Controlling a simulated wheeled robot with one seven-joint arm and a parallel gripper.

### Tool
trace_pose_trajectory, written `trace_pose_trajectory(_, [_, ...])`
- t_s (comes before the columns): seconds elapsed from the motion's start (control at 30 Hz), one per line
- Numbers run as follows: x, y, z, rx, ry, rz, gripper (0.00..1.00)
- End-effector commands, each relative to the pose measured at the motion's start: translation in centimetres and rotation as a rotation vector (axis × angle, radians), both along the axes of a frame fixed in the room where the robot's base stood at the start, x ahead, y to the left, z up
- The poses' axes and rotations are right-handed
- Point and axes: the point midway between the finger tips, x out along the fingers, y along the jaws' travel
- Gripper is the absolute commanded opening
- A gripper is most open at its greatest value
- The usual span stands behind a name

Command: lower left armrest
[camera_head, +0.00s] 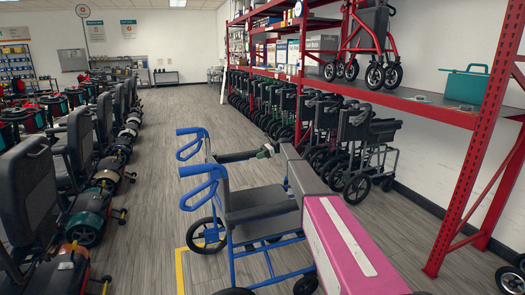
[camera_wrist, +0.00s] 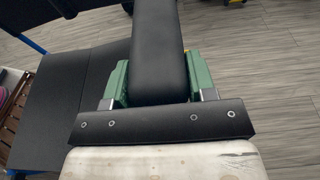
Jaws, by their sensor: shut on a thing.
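A blue-framed wheelchair (camera_head: 240,235) with a dark seat (camera_head: 255,203) stands on the floor in front of me. Its black padded armrest (camera_head: 236,156) looks roughly level in the head view, on the far side of the seat. My gripper (camera_head: 267,151) is at the armrest's right end. In the wrist view, the gripper's green fingers (camera_wrist: 158,82) are on both sides of the black armrest pad (camera_wrist: 158,40), shut on it. The dark seat (camera_wrist: 70,105) lies to the left in that view. The armrest's hinge is not clearly visible.
Dark scooter seats (camera_head: 35,190) line the left side. A red rack (camera_head: 470,150) with folded wheelchairs (camera_head: 355,135) below stands on the right. A rollator (camera_head: 370,40) and a teal case (camera_head: 467,84) are on its shelf. The aisle (camera_head: 180,100) behind the wheelchair is clear.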

Motion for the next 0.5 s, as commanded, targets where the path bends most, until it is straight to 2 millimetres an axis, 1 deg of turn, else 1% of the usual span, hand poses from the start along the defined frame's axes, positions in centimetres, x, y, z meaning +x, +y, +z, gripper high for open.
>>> trace_pose_trajectory(0.03, [-0.1,0.36,-0.25,0.008,0.005,0.001,0.08])
trace_pose_trajectory(0.13, [-0.12,0.57,-0.5,0.019,0.008,0.002,0.08])
trace_pose_trajectory(0.5, [-0.16,0.68,-0.62,0.023,0.008,0.002,0.08])
